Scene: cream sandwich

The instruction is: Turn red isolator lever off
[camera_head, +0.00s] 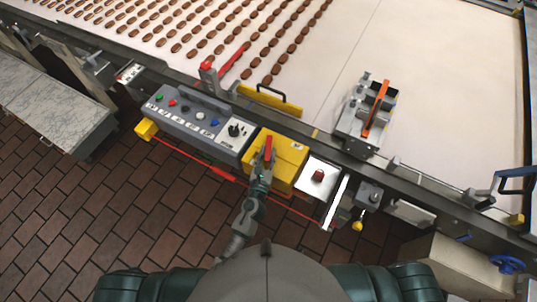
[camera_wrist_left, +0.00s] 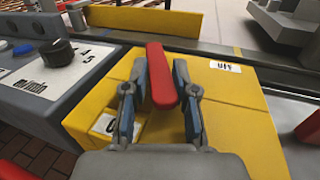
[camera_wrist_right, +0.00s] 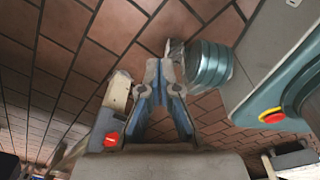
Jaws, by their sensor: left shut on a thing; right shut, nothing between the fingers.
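The red isolator lever (camera_head: 268,147) is on a yellow box (camera_head: 288,160) at the front of the conveyor. In the left wrist view the lever (camera_wrist_left: 161,76) stands between the two fingers of my left gripper (camera_wrist_left: 160,88), which is shut on it. The lever points away from me there. One white label (camera_wrist_left: 226,66) lies to its right and another (camera_wrist_left: 106,124) to its lower left. The head view shows my left gripper (camera_head: 262,168) at the lever. My right gripper (camera_wrist_right: 165,72) is shut and empty above the brick floor, away from the box.
A grey control panel (camera_head: 196,124) with buttons and a black knob (camera_head: 235,129) adjoins the yellow box on the left. A white plate with a red button (camera_head: 318,175) is on the right. A red cord (camera_head: 205,159) runs along the front. Biscuits lie on the belt behind.

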